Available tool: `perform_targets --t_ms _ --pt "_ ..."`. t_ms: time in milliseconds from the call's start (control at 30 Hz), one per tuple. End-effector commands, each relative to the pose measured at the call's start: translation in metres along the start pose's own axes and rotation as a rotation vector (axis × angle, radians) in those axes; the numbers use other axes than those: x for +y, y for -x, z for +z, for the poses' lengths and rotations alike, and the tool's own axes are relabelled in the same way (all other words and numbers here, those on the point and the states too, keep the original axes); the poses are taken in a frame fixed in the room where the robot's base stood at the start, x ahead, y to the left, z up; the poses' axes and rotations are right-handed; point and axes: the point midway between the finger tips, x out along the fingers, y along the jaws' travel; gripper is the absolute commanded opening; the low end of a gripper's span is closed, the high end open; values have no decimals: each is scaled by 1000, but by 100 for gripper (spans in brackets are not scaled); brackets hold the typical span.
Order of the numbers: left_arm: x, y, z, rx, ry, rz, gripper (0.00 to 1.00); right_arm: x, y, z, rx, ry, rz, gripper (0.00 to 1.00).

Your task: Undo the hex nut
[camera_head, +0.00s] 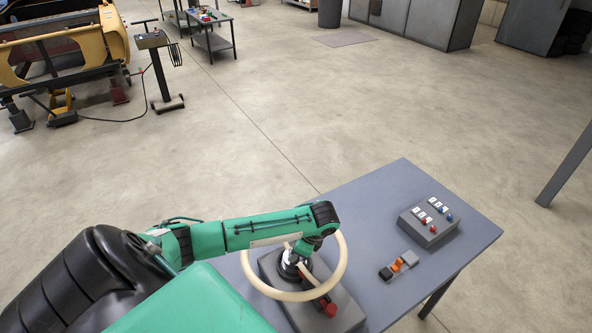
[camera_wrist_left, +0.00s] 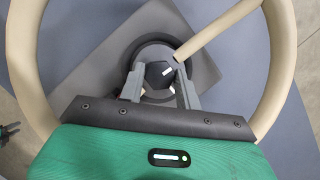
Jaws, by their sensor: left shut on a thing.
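The dark hex nut (camera_wrist_left: 157,76) sits at the centre of the round black hub (camera_wrist_left: 150,50) in the left wrist view. My left gripper (camera_wrist_left: 160,80) reaches over it, with one grey finger on each side, shut on the nut. A cream handwheel ring (camera_head: 345,262) circles the hub, and one spoke (camera_wrist_left: 215,35) runs in close to the nut. In the head view my left gripper (camera_head: 296,266) points down inside the ring, and the arm hides the nut. My right gripper is in neither view.
The wheel stands on a dark grey block (camera_head: 345,315) with a red part (camera_head: 329,308) on the blue-grey table (camera_head: 385,185). To the right are a switch box (camera_head: 428,228) and a small orange-and-grey piece (camera_head: 398,266). The table's far part is clear.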

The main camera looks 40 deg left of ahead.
Motion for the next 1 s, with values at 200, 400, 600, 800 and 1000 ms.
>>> perform_targets --t_ms 200,400,600,800,1000 --pt "-2 0 0 2 185 77 11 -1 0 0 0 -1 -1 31" --pt "-2 0 0 2 328 137 11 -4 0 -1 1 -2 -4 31" --pt "-3 0 1 1 430 178 11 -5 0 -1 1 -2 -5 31" --pt "-3 0 1 0 487 202 11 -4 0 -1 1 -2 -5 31" --pt "-3 0 1 1 508 210 11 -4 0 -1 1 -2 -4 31"
